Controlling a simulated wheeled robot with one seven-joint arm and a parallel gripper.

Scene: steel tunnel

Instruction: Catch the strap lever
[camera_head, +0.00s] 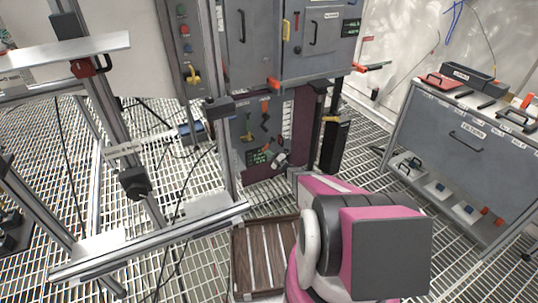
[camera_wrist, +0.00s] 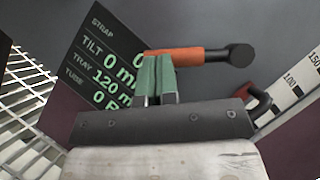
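An orange lever grip (camera_wrist: 185,53) with a black round end lies across the wrist view, beside a display panel (camera_wrist: 98,70) that reads STRAP, TILT, TRAY and TUBE. No label sits on the lever itself, so I cannot tell for sure that it is the strap lever. My gripper (camera_wrist: 157,62) has its green fingers nearly together with a narrow gap. Their tips overlap the lever's left part in the picture; contact is unclear. The lever does not appear between them. In the head view my gripper (camera_head: 280,159) is in front of the panel, beside the display (camera_head: 258,157).
A second, red lever (camera_wrist: 259,102) stands right of my gripper, near a white scale strip (camera_wrist: 297,85). In the head view a metal frame (camera_head: 150,240) stands left, a wooden slatted tray (camera_head: 252,262) lies below, and a grey cabinet (camera_head: 460,150) stands right.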

